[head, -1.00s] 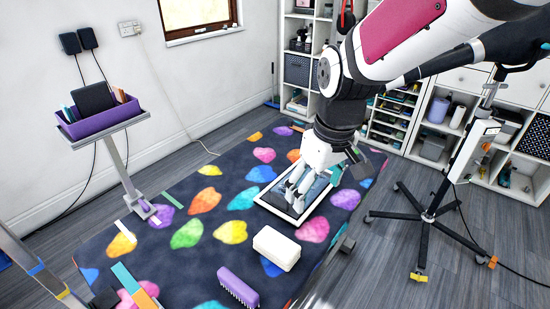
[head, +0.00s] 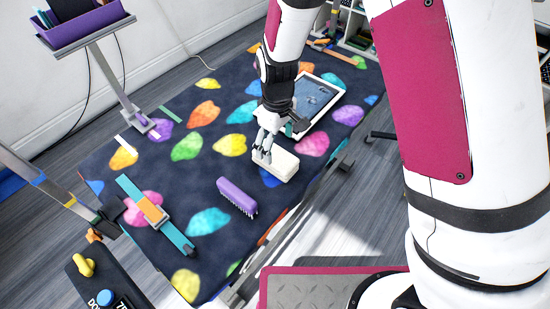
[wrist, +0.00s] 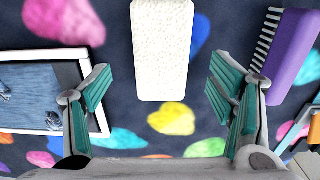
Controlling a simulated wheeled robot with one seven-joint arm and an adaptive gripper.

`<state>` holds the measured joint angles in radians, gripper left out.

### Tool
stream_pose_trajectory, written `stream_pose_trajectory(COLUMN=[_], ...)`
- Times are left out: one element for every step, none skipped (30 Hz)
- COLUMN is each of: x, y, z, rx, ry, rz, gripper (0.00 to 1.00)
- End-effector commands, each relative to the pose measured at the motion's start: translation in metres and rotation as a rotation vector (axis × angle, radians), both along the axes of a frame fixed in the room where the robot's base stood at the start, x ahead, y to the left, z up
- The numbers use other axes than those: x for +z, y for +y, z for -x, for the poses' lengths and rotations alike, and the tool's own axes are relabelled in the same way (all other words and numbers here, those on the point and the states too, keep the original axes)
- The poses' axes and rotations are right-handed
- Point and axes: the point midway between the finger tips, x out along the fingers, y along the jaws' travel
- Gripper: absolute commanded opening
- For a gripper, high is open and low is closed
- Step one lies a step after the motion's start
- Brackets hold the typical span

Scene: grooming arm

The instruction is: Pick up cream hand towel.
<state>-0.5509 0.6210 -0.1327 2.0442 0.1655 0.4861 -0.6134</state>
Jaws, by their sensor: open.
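The cream hand towel (head: 284,166) is a folded, rounded block lying on the dark mat with coloured heart-like blotches. In the wrist view the towel (wrist: 161,50) has a rough pile texture and lies lengthwise between the lines of my fingers, toward the top of the picture. My gripper (head: 263,156) is open and empty, pointing down at the towel's left end in the head view. In the wrist view my gripper (wrist: 161,78) has its teal-padded fingers spread wide on either side, apart from the towel. My fingers hide part of the towel's left end in the head view.
A purple brush (head: 237,197) lies left of the towel, and it also shows in the wrist view (wrist: 290,45). A white-rimmed tray (head: 335,84) with blue cloth lies behind. A teal and orange strap-like item (head: 155,213) lies at left. The mat-covered table (head: 215,262) has free room in front.

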Motion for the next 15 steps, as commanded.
stream_pose_trajectory(x=[-0.006,-0.007,-0.009,-0.010,-0.012,-0.014,-0.017,-0.021,-0.027,-0.031,-0.036,-0.042,-0.046,-0.050,-0.054], y=[0.000,0.000,0.000,0.000,0.000,0.000,0.001,0.001,0.002,0.003,0.003,0.004,0.004,0.004,0.004], z=[0.001,0.000,0.000,0.000,0.000,0.000,0.001,0.001,0.000,0.000,0.000,0.000,-0.001,-0.001,-0.001], rx=[-0.001,-0.001,-0.002,-0.002,-0.001,-0.001,-0.001,0.000,0.000,-0.001,-0.001,-0.001,-0.002,-0.002,-0.001], ry=[0.002,0.001,0.000,0.000,0.000,0.001,0.003,0.003,0.003,0.003,0.004,0.003,0.003,0.003,0.003], rz=[0.001,0.000,0.000,0.000,0.000,0.000,0.002,0.003,0.002,0.003,0.002,0.003,0.003,0.002,0.002], gripper=[0.77,0.77,0.77,0.77,0.77,0.77,0.77,0.77,0.77,0.77,0.77,0.77,0.77,0.77,0.77])
